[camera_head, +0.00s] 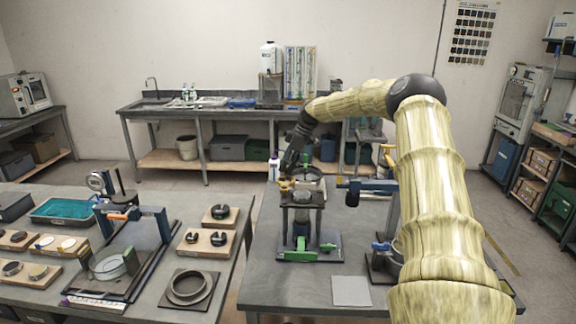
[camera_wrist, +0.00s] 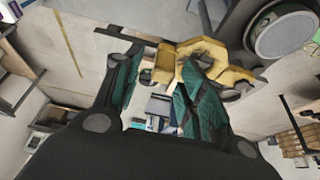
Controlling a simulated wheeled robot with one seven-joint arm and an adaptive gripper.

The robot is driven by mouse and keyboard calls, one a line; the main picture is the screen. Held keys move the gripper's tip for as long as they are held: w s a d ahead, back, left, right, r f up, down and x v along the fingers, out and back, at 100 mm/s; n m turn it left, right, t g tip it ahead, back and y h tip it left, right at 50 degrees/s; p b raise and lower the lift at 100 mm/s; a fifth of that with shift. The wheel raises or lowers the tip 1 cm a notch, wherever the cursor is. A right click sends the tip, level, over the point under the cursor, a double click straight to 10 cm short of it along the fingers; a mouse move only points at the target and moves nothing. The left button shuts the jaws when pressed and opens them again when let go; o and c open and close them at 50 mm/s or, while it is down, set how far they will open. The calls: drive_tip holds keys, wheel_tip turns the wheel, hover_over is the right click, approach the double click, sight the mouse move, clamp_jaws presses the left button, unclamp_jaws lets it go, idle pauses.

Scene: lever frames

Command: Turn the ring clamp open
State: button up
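A stand (camera_head: 302,200) on the right-hand table carries a dark ring (camera_head: 309,174) at its top. A yellow clamp part (camera_head: 285,185) sits at the ring's left side. In the wrist view the yellow clamp part (camera_wrist: 203,56) is beside the grey ring (camera_wrist: 288,34) at upper right. My gripper (camera_head: 288,166) is at the top of the stand, close to the yellow part. In the wrist view my gripper (camera_wrist: 160,72) has its two fingers apart, with a yellow lug between or just beyond the tips. The right finger overlaps the yellow part; I cannot tell whether they touch.
Another fixture with a blue handle (camera_head: 381,246) stands right of the stand, partly behind my arm. A grey plate (camera_head: 351,291) lies at the table's front. The left table (camera_head: 225,258) holds several boards and rings. A gap separates the two tables.

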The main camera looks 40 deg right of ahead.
drive_tip(key=v, duration=1.2)
idle(0.6)
